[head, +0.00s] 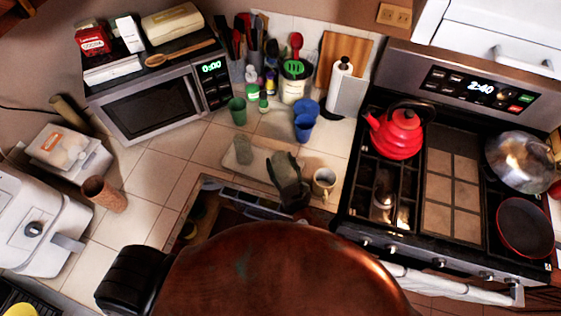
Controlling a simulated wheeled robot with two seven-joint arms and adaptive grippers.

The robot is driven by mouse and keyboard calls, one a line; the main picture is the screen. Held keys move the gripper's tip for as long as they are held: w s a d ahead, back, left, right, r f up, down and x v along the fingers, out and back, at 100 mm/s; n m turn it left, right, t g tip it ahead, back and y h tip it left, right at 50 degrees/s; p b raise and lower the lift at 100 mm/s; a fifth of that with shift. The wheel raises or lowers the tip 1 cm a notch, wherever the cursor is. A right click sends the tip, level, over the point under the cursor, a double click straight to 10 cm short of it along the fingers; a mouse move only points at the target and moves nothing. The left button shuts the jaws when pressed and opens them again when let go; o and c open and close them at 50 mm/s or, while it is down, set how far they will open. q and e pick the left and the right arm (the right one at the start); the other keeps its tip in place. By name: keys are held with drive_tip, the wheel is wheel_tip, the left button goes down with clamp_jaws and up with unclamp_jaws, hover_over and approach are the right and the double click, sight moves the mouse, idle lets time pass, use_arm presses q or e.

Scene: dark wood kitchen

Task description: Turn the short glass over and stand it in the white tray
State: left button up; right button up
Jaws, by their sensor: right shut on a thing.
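The white tray (231,162) lies on the tiled counter behind the front edge, in the middle of the head view. A greyish see-through glass (243,150) is at its left end, apart from my gripper; I cannot tell which way up it is. My right gripper (284,163) is over the right part of the tray, its dark fingers pointing away from me. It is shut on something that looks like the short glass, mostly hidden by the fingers. I cannot make out its tilt or whether it touches the tray. My left gripper is not in view.
A beige mug (324,182) stands close to the right of my gripper. Blue cups (304,122) and a green cup (238,110) stand behind the tray. A brown cup (104,194) is at the left. The stove with a red kettle (398,132) is right. Counter left of the tray is clear.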

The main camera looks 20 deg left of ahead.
drive_tip(key=shift+f, duration=0.25)
drive_tip(key=o, duration=1.6)
drive_tip(key=shift+c, duration=0.2)
drive_tip(key=v, duration=1.2)
